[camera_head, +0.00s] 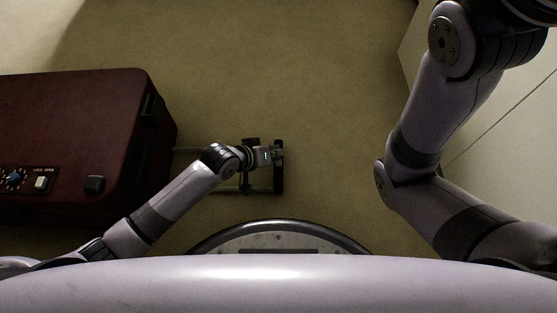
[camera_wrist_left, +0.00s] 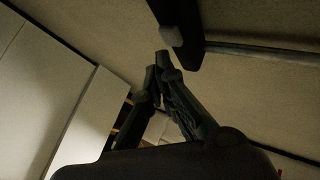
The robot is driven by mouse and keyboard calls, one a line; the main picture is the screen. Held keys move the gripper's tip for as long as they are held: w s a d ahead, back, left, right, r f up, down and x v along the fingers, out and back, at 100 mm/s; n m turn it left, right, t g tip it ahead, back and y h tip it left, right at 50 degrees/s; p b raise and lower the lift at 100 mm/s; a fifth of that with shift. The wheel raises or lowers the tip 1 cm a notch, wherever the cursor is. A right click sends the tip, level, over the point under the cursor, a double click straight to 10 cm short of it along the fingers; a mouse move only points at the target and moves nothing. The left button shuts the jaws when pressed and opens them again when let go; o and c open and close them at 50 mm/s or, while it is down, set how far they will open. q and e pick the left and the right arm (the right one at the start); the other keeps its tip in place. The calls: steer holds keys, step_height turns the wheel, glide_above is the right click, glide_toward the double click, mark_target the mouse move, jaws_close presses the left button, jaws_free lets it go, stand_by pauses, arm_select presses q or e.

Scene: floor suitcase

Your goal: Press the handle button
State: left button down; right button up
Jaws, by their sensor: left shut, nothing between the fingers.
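A dark red suitcase (camera_head: 75,135) lies on the floor at the left of the head view. Its pulled-out handle has thin rods (camera_head: 228,190) that end in a black crossbar (camera_head: 279,180). In the left wrist view the dark crossbar (camera_wrist_left: 187,48) carries a small grey block (camera_wrist_left: 171,36), which looks like the button. My left gripper (camera_head: 275,154) is over the crossbar. In the wrist view my left gripper (camera_wrist_left: 161,63) is shut and empty, its tips close to the grey block; whether they touch it I cannot tell. My right gripper is out of view.
The suitcase has a blue dial (camera_head: 15,178) and a white switch (camera_head: 41,183) on its panel. Pale panels (camera_head: 510,150) stand on the right, behind my right arm. The carpet (camera_head: 290,70) beyond the handle is clear.

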arm_select(q)
steer(key=shift+f, duration=0.1)
steer(key=shift+f, duration=0.3)
steer(key=shift+f, duration=0.55)
stand_by(0.6)
steer(key=shift+r, duration=0.1)
steer(key=shift+r+p, duration=0.75)
steer(key=shift+p, duration=0.4)
steer(key=shift+r, duration=0.1)
